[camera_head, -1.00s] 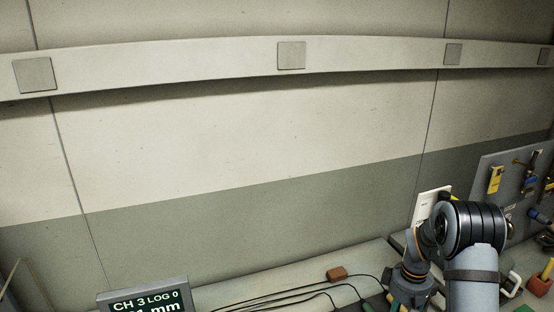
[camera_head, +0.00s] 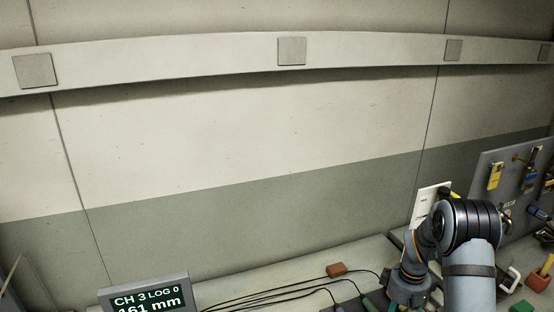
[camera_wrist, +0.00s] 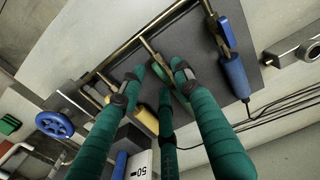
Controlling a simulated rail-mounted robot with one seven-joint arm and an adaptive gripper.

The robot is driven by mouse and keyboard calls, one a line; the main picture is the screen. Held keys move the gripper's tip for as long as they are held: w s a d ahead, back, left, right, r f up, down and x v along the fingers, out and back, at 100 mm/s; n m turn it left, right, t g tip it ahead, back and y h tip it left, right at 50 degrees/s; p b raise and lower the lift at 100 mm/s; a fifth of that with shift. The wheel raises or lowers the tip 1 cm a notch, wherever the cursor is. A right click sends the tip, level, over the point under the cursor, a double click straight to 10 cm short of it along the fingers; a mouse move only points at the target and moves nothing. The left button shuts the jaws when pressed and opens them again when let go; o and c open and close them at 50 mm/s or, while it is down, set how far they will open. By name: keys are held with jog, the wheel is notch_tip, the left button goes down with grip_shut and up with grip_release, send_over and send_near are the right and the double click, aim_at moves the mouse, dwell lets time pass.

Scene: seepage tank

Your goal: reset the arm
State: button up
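My arm shows at the lower right of the head view, bent over, with its wrist low near the bench. The gripper end is mostly cut off by the bottom edge there. In the wrist view my gripper (camera_wrist: 157,80) has green-sleeved fingers with dark joints, reaching up from the bottom. The outer fingertips are apart and I see nothing held between them. Behind them is a dark grey panel (camera_wrist: 205,70) with brass-coloured pipes and a blue-handled part (camera_wrist: 236,77). How far the fingertips are from the panel I cannot tell.
A display (camera_head: 147,297) reading CH 3 stands at the lower left. A brown block (camera_head: 337,270) and dark cables lie on the bench. A grey tool board (camera_head: 510,195) stands right of my arm. A blue handwheel (camera_wrist: 55,124) is left in the wrist view.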

jog(key=shift+f+m+p, duration=0.15)
jog(key=shift+m+p, duration=0.15)
jog(key=shift+m, duration=0.2)
jog(key=m+p, duration=0.1)
jog(key=m, duration=0.3)
jog(key=shift+s+m+p, duration=0.1)
jog(key=shift+m+p, duration=0.3)
jog(key=m+p, duration=0.3)
jog(key=m, duration=0.2)
jog(key=shift+s+r+m+p, duration=0.2)
jog(key=shift+m+p, duration=0.1)
jog(key=shift+p, duration=0.1)
notch_tip(320, 180, up, 10)
jog(key=b, duration=0.3)
jog(key=shift+w, duration=0.15)
jog(key=shift+f, duration=0.1)
